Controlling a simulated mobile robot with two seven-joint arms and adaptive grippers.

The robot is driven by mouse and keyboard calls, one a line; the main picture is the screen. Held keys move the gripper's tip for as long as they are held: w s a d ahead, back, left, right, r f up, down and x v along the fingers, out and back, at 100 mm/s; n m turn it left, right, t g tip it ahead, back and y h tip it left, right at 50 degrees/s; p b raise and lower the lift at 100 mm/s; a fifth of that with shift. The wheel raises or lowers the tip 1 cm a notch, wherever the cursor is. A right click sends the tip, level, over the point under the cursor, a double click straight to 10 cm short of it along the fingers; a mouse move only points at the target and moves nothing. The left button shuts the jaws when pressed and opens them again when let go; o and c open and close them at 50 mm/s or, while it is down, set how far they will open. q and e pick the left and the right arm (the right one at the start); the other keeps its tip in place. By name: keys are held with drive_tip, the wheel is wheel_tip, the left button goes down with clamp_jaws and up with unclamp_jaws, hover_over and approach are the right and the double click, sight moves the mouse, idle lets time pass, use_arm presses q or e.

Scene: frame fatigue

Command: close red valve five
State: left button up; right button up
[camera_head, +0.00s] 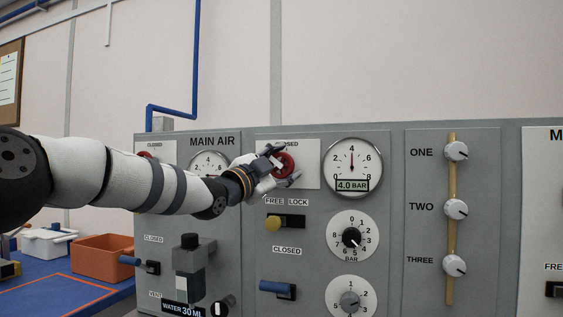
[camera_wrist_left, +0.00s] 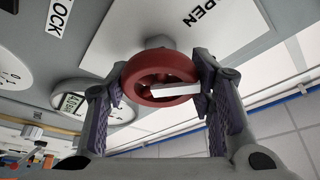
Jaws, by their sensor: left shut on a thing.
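A red valve handwheel (camera_head: 286,166) sits on a white plate high on the grey panel, and it also shows in the left wrist view (camera_wrist_left: 160,78). It has a white pointer bar. A label above it is partly hidden and ends in "OSED"; "OPEN" shows on its plate in the wrist view. My left gripper (camera_head: 274,166) is shut on this wheel, with a finger on each side of the rim (camera_wrist_left: 158,90). No number shows on the wheel. Another red valve (camera_head: 146,154) is mostly hidden behind my left arm. My right gripper is out of view.
A gauge (camera_head: 352,168) right of the wheel reads 4.0 BAR. Below are a yellow knob (camera_head: 272,223), a blue lever (camera_head: 274,287) and dials. Knobs ONE, TWO and THREE are farther right. An orange bin (camera_head: 102,258) stands on the blue bench at left.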

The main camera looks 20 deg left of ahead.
use_arm(q)
drive_tip(key=m+g, duration=0.1)
drive_tip(key=m, duration=0.2)
drive_tip(key=m+g+h, duration=0.1)
drive_tip(key=m, duration=0.2)
drive_tip(key=shift+f+m+g+y, duration=0.15)
drive_tip(key=shift+m+g, duration=0.3)
drive_tip(key=shift+m, duration=0.65)
drive_tip(key=shift+r+m+g+y, duration=0.1)
drive_tip(key=shift+m+g+y, duration=0.25)
drive_tip(key=shift+m, duration=0.75)
drive_tip(key=o, duration=1.2)
drive_tip(key=shift+f, duration=0.1)
drive_tip(key=v, duration=1.2)
